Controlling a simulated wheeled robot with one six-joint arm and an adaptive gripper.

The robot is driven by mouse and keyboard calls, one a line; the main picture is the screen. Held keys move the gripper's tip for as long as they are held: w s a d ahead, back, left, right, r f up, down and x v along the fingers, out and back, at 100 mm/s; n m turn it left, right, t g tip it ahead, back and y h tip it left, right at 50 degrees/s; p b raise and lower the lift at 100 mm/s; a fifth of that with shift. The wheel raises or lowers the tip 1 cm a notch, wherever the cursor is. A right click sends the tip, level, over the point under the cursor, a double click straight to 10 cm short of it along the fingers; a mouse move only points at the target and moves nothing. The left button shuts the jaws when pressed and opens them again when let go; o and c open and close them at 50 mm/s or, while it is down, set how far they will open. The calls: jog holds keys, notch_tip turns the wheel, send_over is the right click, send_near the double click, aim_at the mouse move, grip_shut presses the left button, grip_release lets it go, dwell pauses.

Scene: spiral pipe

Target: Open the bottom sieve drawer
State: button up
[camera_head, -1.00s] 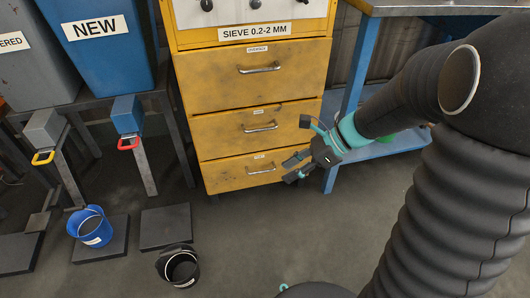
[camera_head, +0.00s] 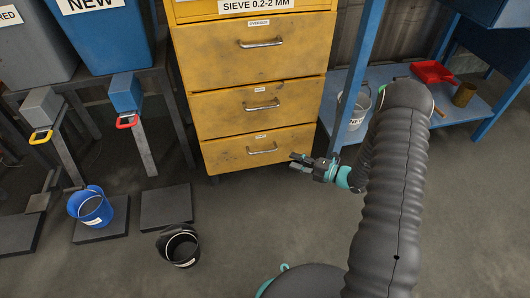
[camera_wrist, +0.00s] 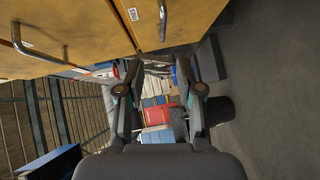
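The yellow sieve cabinet has three drawers in the head view. The bottom sieve drawer (camera_head: 225,153) is shut, with a metal bar handle (camera_head: 262,150) across its front. My gripper (camera_head: 293,163) is just right of and slightly below that handle in the head view, its fingers pointing left, apart from the handle. In the wrist view my gripper (camera_wrist: 159,68) is open and empty, its two fingers spread. The bottom drawer's handle (camera_wrist: 163,20) shows there above the fingertips, beside the gap between them. The middle drawer's handle (camera_wrist: 22,45) is at the upper left.
The middle drawer (camera_head: 215,102) and top drawer (camera_head: 215,50) are shut. A blue-framed bench (camera_head: 352,85) stands right of the cabinet, with a bucket (camera_head: 350,108) and red dustpan (camera_head: 432,72) on its shelf. A black bucket (camera_head: 180,246) and blue bucket (camera_head: 92,207) stand left. Floor before the cabinet is clear.

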aim_at(265, 151)
jog(key=x, duration=0.9)
jog(key=b+x, duration=0.1)
jog(key=x, duration=0.3)
jog(key=shift+w+a+f, duration=0.15)
jog(key=shift+w+f, duration=0.2)
jog(key=shift+w, duration=0.1)
grip_shut()
